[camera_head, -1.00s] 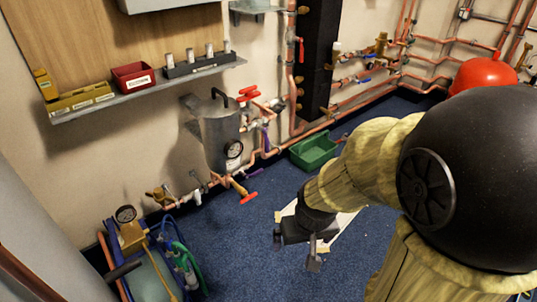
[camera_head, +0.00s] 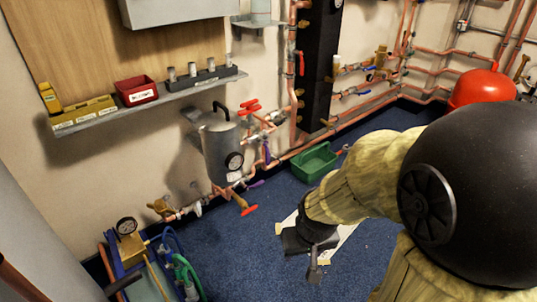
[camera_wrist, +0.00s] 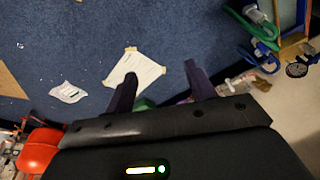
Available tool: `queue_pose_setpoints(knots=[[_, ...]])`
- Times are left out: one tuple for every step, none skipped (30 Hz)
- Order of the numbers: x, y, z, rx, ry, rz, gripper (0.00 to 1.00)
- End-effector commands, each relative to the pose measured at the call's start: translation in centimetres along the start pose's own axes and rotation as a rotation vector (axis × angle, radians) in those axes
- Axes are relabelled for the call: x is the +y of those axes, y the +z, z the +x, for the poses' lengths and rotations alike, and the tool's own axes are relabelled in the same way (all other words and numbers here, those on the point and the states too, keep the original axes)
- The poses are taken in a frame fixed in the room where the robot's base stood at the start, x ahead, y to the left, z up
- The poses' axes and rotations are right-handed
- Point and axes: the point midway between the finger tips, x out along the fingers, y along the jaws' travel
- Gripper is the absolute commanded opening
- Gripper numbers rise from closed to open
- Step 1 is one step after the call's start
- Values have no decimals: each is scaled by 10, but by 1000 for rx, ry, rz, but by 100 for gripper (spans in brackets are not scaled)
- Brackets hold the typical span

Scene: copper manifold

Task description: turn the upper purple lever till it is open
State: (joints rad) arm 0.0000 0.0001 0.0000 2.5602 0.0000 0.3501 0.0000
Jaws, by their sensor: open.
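The upper purple lever (camera_head: 267,152) is on the copper pipework just right of the steel pot, and it hangs roughly upright in the head view. A lower purple lever (camera_head: 256,184) sits below it near the floor and lies closer to level. My gripper (camera_head: 314,268) is low over the blue floor, to the right of and in front of both levers, well apart from them. In the wrist view my gripper (camera_wrist: 160,72) has its two dark fingers spread, with nothing between them but the floor and a paper sheet. I cannot make out the upper lever clearly in the wrist view.
The steel pot (camera_head: 220,145) with a gauge stands left of the levers. Red-handled valves (camera_head: 249,107) are above them. A green bin (camera_head: 314,162) is on the floor to the right. A shelf (camera_head: 185,95) juts out above left. Floor before the pipes is mostly clear.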

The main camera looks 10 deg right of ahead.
Motion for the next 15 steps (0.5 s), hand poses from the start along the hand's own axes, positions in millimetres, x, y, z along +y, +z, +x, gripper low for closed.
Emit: queue_pose_setpoints(knots=[[0, -4, -16, 0, 0, 0, 45], [0, -5, -22, 0, 0, 0, 39], [0, -7, -31, 0, 0, 0, 36], [0, -9, -39, 0, 0, 0, 36], [0, -11, -46, 0, 0, 0, 36], [0, -14, -57, 0, 0, 0, 36], [0, -16, -65, 1, 0, 0, 36], [0, -17, -72, 1, 0, 0, 36], [0, -20, -82, 1, 0, 0, 36], [0, -21, -89, 1, 0, 0, 36], [0, -23, -96, 1, 0, 0, 36], [0, -25, -104, 1, 0, 0, 36], [0, -26, -109, 1, 0, 0, 36], [0, -27, -113, 1, 0, 0, 36], [0, -28, -117, 1, 0, 0, 36]])
